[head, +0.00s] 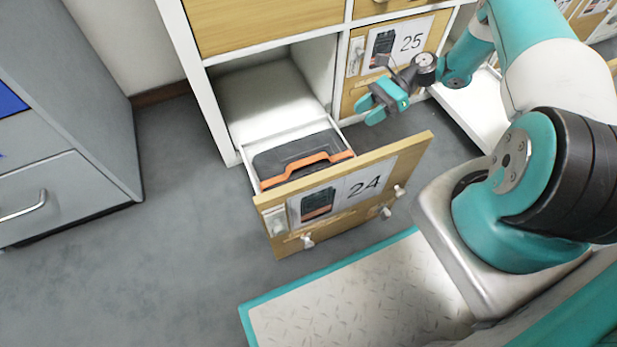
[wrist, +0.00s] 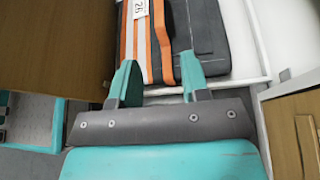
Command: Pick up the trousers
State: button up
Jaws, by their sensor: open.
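The folded trousers (head: 295,158), dark grey with an orange band, lie in the pulled-out drawer marked 24 (head: 345,198). In the wrist view the trousers (wrist: 208,35) show orange and pale stripes and a small white tag, beyond my fingertips. My gripper (head: 372,106) is open, with nothing between its jaws, above and to the right of the drawer in the head view. In the wrist view my two teal fingers (wrist: 158,64) stand apart, with an orange stripe in line with the gap. The drawer front hides the lower part of the trousers in the head view.
A shut drawer marked 25 (head: 412,42) is beside and behind my gripper. The white cabinet (head: 212,95) stands behind the open drawer. A grey cabinet (head: 70,178) stands at the left. The grey floor between them (head: 180,225) is clear.

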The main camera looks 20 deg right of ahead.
notch_tip(320, 180, down, 2)
jog(key=b, duration=0.6)
send_near(315, 157)
jog(key=shift+m, duration=0.3)
jog(key=x, duration=0.4)
jog(key=shift+w+f, duration=0.1)
jog(key=shift+f, duration=0.05)
jog(key=shift+a+f, duration=0.1)
jog(key=shift+a, duration=0.45)
jog(key=b+x, duration=0.4)
jog(key=x, duration=0.1)
grip_shut()
